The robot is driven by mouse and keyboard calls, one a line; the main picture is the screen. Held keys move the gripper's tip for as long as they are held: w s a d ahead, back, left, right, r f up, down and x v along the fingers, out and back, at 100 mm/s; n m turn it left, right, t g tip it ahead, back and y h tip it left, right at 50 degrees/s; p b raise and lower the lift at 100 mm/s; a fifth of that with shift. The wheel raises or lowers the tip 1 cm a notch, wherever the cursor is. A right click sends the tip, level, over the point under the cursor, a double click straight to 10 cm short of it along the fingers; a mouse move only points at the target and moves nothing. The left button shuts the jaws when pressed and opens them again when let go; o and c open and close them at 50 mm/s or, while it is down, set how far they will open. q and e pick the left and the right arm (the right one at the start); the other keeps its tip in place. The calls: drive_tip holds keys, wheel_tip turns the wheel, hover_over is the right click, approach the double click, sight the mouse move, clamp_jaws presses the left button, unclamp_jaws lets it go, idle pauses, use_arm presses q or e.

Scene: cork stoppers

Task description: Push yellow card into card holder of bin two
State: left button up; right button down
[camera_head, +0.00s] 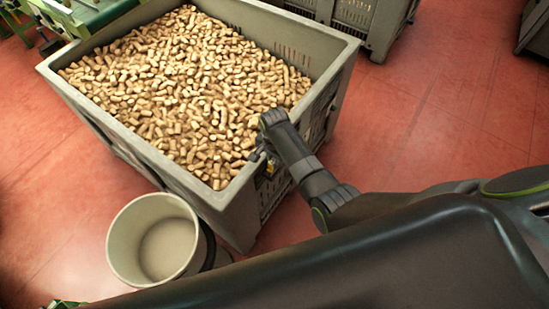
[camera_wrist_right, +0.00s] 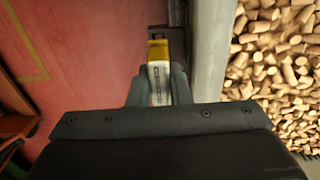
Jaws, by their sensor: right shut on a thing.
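A grey bin (camera_head: 337,72) full of corks fills the middle of the head view. My right gripper (camera_head: 262,160) is at the outside of its right-hand wall, near the rim. It is shut on a yellow card (camera_wrist_right: 158,52). In the right wrist view the card has a yellow top band and a white part with dark print between the fingers. The card's far end is beside the bin's wall, at a dark piece (camera_wrist_right: 177,40) that looks like the card holder. I cannot tell whether the card is inside it. No bin number is readable. My left gripper is not in view.
A pale round bucket (camera_head: 122,241) stands on the red floor near the bin's front corner. Another grey bin (camera_head: 384,25) stands behind. Green machinery (camera_head: 85,14) is at the upper left. The floor right of the bin is open.

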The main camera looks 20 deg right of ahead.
drive_tip(key=shift+f+b, duration=0.95)
drive_tip(key=shift+f, duration=0.65)
idle(1.1)
drive_tip(key=c, duration=1.3)
unclamp_jaws()
drive_tip(key=shift+o, duration=0.2)
drive_tip(key=shift+r, duration=0.15)
drive_tip(key=shift+w+r, duration=0.1)
drive_tip(key=shift+r, duration=0.15)
wheel_tip(320, 180, up, 17)
drive_tip(key=shift+f, duration=0.2)
